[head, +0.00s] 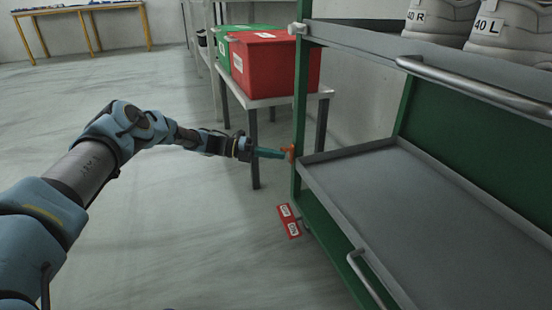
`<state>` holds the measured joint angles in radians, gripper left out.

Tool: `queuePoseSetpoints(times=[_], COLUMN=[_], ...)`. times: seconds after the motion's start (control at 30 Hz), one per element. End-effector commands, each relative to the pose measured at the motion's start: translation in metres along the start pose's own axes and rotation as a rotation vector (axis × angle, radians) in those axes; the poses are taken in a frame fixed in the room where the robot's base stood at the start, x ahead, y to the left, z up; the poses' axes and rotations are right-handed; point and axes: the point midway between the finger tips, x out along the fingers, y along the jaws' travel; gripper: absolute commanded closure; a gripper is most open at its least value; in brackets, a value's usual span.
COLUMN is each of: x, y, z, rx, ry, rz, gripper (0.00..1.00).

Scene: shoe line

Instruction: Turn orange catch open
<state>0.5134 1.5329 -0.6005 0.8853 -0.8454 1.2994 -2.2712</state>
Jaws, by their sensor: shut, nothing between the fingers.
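The orange catch (289,152) sits on the left front post of a green cart (301,110), level with the cart's grey middle shelf. My gripper (284,155) reaches in from the left, with its teal fingers shut and empty. The fingertips are right at the catch; I cannot tell whether they touch it. The catch is small in view, and its exact angle is hard to make out. A grey-white fitting (297,28) sits higher on the same post.
The middle shelf (400,210) is empty. White shoes marked 40 R (440,18) and 40 L (510,30) stand on the top shelf. A red box (275,68) and a green box (222,42) stand on a table behind. Floor at left is clear.

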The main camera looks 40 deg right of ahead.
Motion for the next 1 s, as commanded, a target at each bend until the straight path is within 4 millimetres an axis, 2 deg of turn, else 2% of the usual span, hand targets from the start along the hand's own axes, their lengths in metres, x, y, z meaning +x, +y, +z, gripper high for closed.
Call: queuePoseSetpoints(times=[0.77,1.0], x=[0.000,0.008], y=[-0.001,-0.006], z=[0.000,-0.013], rx=[0.002,-0.001], ry=[0.000,0.003], rz=[0.002,0.000], gripper=[1.00,1.00])
